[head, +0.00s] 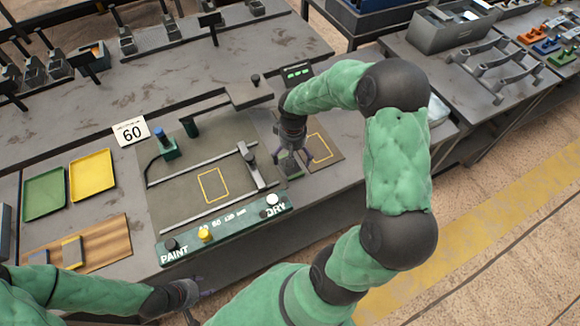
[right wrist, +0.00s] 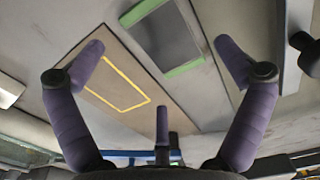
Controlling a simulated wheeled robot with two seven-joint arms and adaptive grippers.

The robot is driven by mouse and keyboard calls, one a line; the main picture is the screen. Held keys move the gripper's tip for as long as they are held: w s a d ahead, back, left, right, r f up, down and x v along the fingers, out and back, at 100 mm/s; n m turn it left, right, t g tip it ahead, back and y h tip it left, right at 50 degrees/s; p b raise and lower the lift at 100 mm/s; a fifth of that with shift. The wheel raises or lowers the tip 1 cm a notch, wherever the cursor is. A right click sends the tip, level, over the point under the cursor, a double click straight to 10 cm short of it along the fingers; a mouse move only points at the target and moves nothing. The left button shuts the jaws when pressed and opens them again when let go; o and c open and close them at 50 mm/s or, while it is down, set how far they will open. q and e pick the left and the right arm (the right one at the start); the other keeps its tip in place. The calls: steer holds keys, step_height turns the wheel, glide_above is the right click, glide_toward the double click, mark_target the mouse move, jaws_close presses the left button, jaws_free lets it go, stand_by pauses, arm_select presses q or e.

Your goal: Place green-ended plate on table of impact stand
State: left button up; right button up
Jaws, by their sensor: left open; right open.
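The green-ended plate (right wrist: 165,38) is dark grey with a green strip at each end. It lies flat on a grey surface in the right wrist view. In the head view it shows partly under my right gripper (head: 292,164), whose fingers point down around it. The right gripper is open; its fingers stand apart from the plate in the right wrist view. A mat with a yellow outline (head: 328,158) lies just right of it, also in the right wrist view (right wrist: 121,82). I cannot tell which part is the impact stand's table. My left gripper (head: 194,292) is open and empty at the bottom.
A green panel (head: 225,231) marked PAINT and DRY fronts a board with rails and another yellow outline. A green tray (head: 44,194), a yellow tray (head: 91,175) and a wooden board (head: 108,243) lie at left. A grey block (head: 249,94) stands behind the right gripper.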

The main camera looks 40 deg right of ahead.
step_height(320, 180, down, 4)
steer(key=shift+d+f+b, duration=0.15)
steer(key=shift+f+b, duration=0.1)
steer(key=shift+b, duration=0.3)
steer(key=shift+r, duration=0.1)
steer(key=c, duration=1.6)
steer(key=shift+r, duration=0.3)
step_height(320, 180, up, 2)
steer(key=shift+w+r+p, duration=0.1)
steer(key=shift+r+p, duration=0.1)
steer(key=shift+p, duration=0.35)
steer(key=s+a+r+p, duration=0.3)
steer(key=s+a+r, duration=0.6)
steer(key=s+r, duration=0.1)
steer(key=shift+s+a, duration=0.1)
steer(key=shift+a, duration=0.3)
